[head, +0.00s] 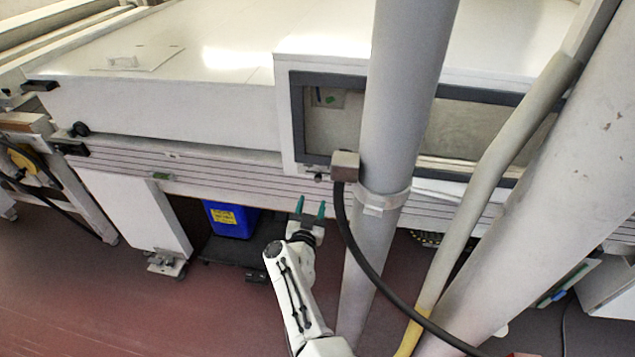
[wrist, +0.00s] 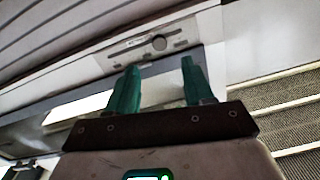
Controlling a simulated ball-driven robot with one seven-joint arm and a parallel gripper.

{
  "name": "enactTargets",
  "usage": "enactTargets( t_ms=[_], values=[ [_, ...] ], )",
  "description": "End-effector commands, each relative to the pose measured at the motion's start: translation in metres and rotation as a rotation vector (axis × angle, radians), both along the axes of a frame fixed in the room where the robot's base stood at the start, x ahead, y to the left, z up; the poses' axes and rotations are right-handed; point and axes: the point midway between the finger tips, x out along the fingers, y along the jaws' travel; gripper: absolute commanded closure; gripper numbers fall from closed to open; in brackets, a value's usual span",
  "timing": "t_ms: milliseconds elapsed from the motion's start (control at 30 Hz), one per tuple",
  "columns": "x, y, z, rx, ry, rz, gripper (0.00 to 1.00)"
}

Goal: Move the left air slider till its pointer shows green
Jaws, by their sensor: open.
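In the wrist view a pale plate carries a long slot with a round grey knob, an air slider (wrist: 159,43), though I cannot tell if it is the left one. The knob sits right of the slot's middle. No pointer or green mark can be made out on it. My gripper (wrist: 160,64) has two green fingers, apart and empty, with the knob beyond the gap between their tips. In the head view my gripper (head: 311,208) is in front of the tunnel's ribbed lower side, below the window box. The slider cannot be made out clearly there.
A thick grey pole (head: 405,100) stands just right of my gripper, with a black hose (head: 352,245) curving down beside it. A framed window (head: 335,120) is above. A blue bin (head: 232,220) sits under the tunnel at left. The red floor at lower left is open.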

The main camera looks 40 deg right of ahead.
Motion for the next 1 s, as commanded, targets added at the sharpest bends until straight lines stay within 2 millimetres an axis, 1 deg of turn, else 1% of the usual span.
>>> enactTargets(
  t_ms=[100,533,767,1000],
  values=[
    [0.009,-0.015,-0.003,0.002,-0.001,-0.004,0.48],
    [0.047,-0.060,-0.003,0.001,0.000,-0.003,0.48],
    [0.058,-0.072,-0.001,0.000,0.000,-0.001,0.48],
    [0.060,-0.074,0.000,0.000,0.000,0.000,0.48]
  ],
)
